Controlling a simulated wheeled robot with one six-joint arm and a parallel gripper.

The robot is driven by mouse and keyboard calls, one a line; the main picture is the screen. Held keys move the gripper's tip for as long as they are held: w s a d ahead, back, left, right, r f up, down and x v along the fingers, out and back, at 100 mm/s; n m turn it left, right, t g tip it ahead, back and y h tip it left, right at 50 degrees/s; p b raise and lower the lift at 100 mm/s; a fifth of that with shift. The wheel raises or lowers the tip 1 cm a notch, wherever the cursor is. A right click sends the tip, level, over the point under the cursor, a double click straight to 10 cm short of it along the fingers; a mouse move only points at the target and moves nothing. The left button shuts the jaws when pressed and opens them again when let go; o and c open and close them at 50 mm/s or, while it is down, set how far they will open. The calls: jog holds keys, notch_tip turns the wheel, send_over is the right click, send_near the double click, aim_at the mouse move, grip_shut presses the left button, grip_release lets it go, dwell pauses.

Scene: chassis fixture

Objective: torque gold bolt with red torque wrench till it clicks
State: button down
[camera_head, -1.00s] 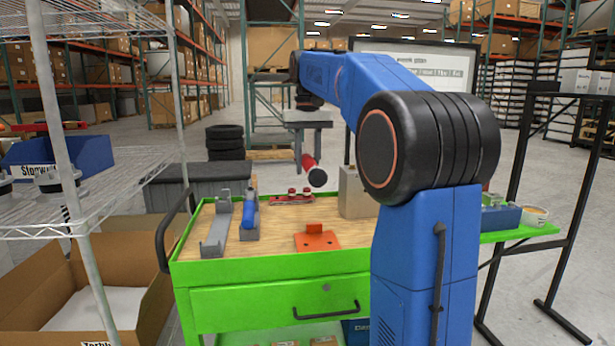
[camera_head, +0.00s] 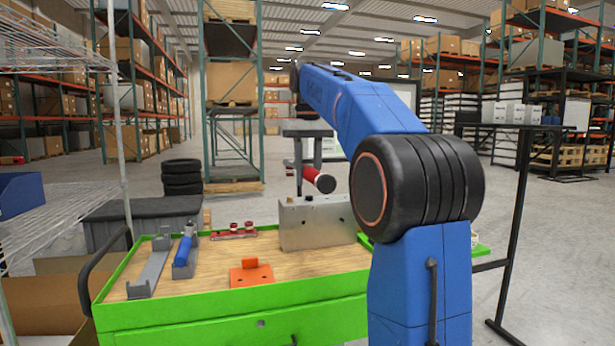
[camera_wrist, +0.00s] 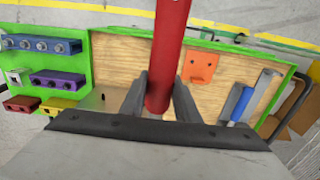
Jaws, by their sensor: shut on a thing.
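My gripper (camera_head: 308,166) is shut on the red torque wrench (camera_head: 322,182) and holds it in the air above the workbench. In the wrist view the wrench's red shaft (camera_wrist: 167,52) runs upward out of the picture from between the two dark fingers (camera_wrist: 160,92). A grey metal block (camera_head: 315,224) stands on the bench under and behind the wrench, and they look apart. I cannot make out a gold bolt.
The green-edged bench (camera_head: 230,318) has a wooden top. On it are an orange bracket (camera_head: 250,273), a grey cradle (camera_head: 148,276), a blue-handled tool (camera_head: 184,250) and a red rack (camera_head: 234,231). Wire shelving (camera_head: 60,205) stands left. Bare wood lies around the orange bracket.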

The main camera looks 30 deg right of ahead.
jog(key=shift+f, duration=0.1)
notch_tip(320, 180, down, 6)
dwell(1.0)
jog(key=shift+f, duration=1.1)
dwell(0.4)
jog(key=shift+w+a+f+m, duration=0.1)
jog(key=shift+w+a+m, duration=0.15)
jog(key=shift+a, duration=0.25)
jog(key=shift+w+a+r+m, duration=0.1)
jog(key=shift+a+m, duration=0.2)
jog(key=shift+a, duration=0.25)
jog(key=shift+w+a+f+m, duration=0.1)
jog(key=shift+w+a+m, duration=0.15)
jog(key=shift+a, duration=0.25)
dwell(0.4)
jog(key=shift+w+a+m, duration=0.35)
jog(key=shift+a, duration=0.25)
jog(key=shift+w+a+m, duration=0.35)
jog(key=shift+a+m, duration=0.05)
jog(key=shift+a, duration=0.25)
jog(key=shift+w+a+m, duration=0.35)
jog(key=shift+a, duration=0.25)
dwell(1.3)
